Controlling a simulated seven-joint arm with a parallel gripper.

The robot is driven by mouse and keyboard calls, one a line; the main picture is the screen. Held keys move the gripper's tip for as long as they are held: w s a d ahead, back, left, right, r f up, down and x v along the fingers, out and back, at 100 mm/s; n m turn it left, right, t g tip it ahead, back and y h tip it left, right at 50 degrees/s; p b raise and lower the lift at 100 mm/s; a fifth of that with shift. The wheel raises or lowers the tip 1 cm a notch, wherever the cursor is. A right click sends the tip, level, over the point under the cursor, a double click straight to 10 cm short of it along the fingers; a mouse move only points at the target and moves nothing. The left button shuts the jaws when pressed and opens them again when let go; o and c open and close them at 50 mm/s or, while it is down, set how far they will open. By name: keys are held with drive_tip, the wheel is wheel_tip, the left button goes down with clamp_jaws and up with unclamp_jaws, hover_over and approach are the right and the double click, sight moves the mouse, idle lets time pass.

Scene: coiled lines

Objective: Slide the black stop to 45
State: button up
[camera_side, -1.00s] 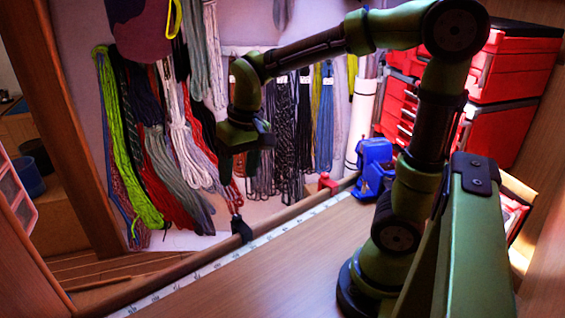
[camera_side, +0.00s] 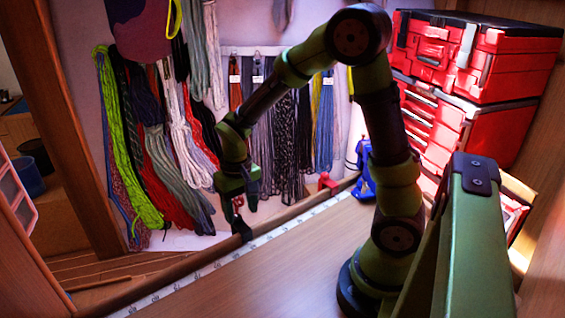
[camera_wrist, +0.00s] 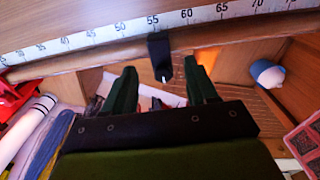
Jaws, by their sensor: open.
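The black stop (camera_side: 242,229) sits on the long wooden rail (camera_side: 190,264) along the bench's far edge, beside a white number scale (camera_side: 205,272). In the wrist view the black stop (camera_wrist: 159,58) hangs over the rail close to the 55 mark; the 45 mark (camera_wrist: 65,42) is to its left. My gripper (camera_side: 238,207) is just above the stop in the side view. In the wrist view my gripper (camera_wrist: 160,70) is open, with one finger on each side of the stop's lower part and visible gaps. Contact cannot be seen.
Coiled lines (camera_side: 180,140) hang on the wall behind the rail. Red toolboxes (camera_side: 475,60) stand at the right. The bench top (camera_side: 290,265) is clear.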

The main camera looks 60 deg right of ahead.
sight(244, 226)
drive_tip(key=shift+f, duration=2.05)
drive_tip(key=shift+c, duration=0.4)
clamp_jaws()
drive_tip(key=shift+s+d, duration=0.1)
drive_tip(key=shift+d, duration=0.05)
